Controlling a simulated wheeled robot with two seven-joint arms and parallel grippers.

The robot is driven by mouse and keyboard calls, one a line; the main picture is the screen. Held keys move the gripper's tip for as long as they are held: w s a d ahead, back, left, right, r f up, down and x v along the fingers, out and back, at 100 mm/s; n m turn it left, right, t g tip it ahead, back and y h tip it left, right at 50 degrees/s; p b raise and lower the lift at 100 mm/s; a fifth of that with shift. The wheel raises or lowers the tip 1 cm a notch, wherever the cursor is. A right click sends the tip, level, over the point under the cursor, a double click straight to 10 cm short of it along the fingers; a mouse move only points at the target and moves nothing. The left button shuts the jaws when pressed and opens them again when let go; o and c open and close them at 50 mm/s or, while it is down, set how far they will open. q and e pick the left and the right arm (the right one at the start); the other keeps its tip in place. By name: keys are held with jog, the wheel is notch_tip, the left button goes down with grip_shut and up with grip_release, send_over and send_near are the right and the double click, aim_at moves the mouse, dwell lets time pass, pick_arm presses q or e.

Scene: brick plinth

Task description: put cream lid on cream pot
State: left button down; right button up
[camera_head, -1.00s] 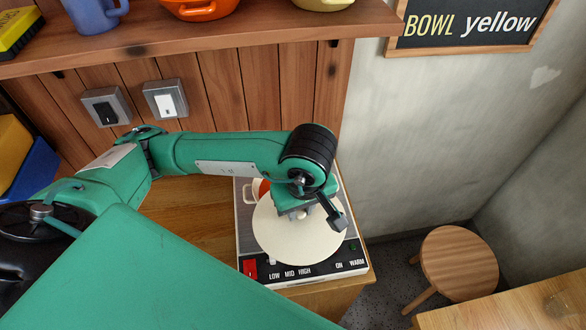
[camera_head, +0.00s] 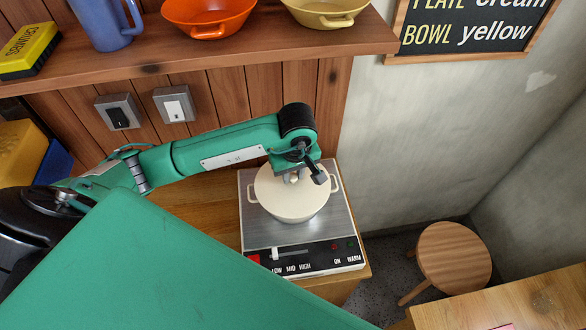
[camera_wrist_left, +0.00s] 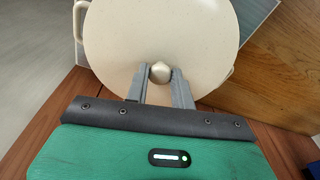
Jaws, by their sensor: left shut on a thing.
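The cream lid (camera_head: 284,203) is over the mouth of the cream pot (camera_head: 295,219), which stands on the hot plate. The lid looks about level and lined up with the pot's rim; I cannot tell whether it touches the rim all round. My left gripper (camera_head: 294,178) is above the lid, shut on its round knob. In the left wrist view the fingers of the left gripper (camera_wrist_left: 159,80) are on both sides of the knob, and the lid (camera_wrist_left: 160,35) fills the upper middle. The pot's handles stick out at both sides. My right gripper is not in view.
The hot plate (camera_head: 258,233) has a control panel along its front. A wooden stool (camera_head: 454,254) stands at right.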

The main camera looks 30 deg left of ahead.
aim_at(295, 179)
pick_arm(q)
jog(key=shift+f, duration=0.15)
jog(key=c, duration=1.2)
grip_release()
jog(key=shift+r, duration=0.25)
jog(key=r, duration=0.2)
jog(key=r+b, duration=0.2)
jog(key=r, duration=0.1)
jog(key=shift+s+d+r, duration=0.15)
jog(key=shift+d+r, duration=0.15)
jog(key=shift+s+d+r+b, duration=0.15)
jog(key=shift+r+b, duration=0.25)
jog(key=shift+r, duration=0.4)
